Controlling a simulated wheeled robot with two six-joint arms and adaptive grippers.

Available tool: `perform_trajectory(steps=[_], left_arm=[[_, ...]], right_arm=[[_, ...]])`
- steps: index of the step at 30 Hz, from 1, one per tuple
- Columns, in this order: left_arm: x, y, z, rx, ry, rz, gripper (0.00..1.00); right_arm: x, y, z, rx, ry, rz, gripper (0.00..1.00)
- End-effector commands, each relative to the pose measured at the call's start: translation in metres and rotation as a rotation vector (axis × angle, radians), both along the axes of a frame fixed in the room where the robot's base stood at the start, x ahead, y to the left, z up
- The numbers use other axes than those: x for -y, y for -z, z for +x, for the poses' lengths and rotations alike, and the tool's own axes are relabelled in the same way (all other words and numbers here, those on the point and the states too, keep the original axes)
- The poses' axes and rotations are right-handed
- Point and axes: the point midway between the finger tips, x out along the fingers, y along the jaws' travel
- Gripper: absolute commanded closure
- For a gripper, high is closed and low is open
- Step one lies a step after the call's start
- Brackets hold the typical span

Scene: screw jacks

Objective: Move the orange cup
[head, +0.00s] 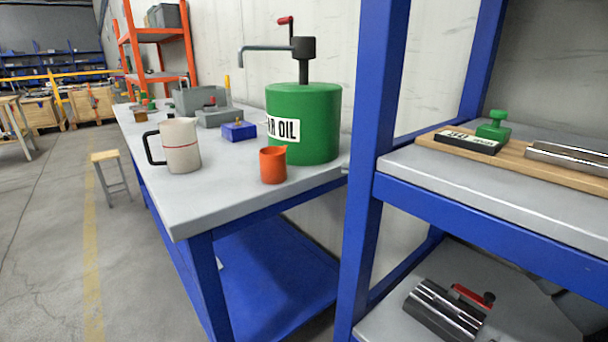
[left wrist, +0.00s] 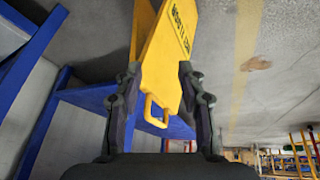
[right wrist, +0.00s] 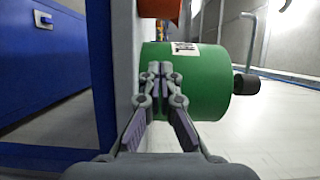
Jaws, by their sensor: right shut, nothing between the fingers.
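The orange cup (head: 273,166) stands upright on the grey worktable, near its right end and in front of the green gear-oil drum (head: 310,120). In the right wrist view, which is turned on its side, part of the orange cup (right wrist: 160,8) shows at the top edge; the rest is cut off. My right gripper (right wrist: 160,70) is shut and empty, in front of the green drum and apart from the cup. My left gripper (left wrist: 157,80) has its fingers spread; a yellow sign (left wrist: 172,50) with a handle shows beyond them. Neither gripper shows in the head view.
A beige jug (head: 181,146) with a black handle stands left of the cup. A blue box (head: 239,131) and grey machine parts stand behind. The worktable (head: 215,202) is bare at its front end. A blue rack post (head: 372,150) and shelves rise at right.

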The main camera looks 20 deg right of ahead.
Motion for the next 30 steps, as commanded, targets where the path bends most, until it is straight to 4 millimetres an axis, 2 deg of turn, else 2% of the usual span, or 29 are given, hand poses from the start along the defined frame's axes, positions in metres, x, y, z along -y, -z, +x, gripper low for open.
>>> perform_trajectory(steps=[4,7,17,30], left_arm=[[0.0,-0.002,0.0,-0.004,0.001,0.002,0.6],[-0.002,-0.012,0.0,-0.031,0.005,0.012,0.6],[-0.023,-0.076,-0.014,-0.293,0.014,0.107,0.6],[-0.047,0.022,-0.015,-0.317,-0.02,0.15,0.6]], right_arm=[[-0.001,-0.004,-0.001,-0.002,-0.007,0.012,1.0],[-0.002,-0.008,0.001,-0.001,-0.007,0.014,1.0],[-0.018,-0.012,0.018,-0.003,-0.007,0.016,1.0],[-0.039,-0.007,0.041,-0.001,-0.004,0.016,1.0]])
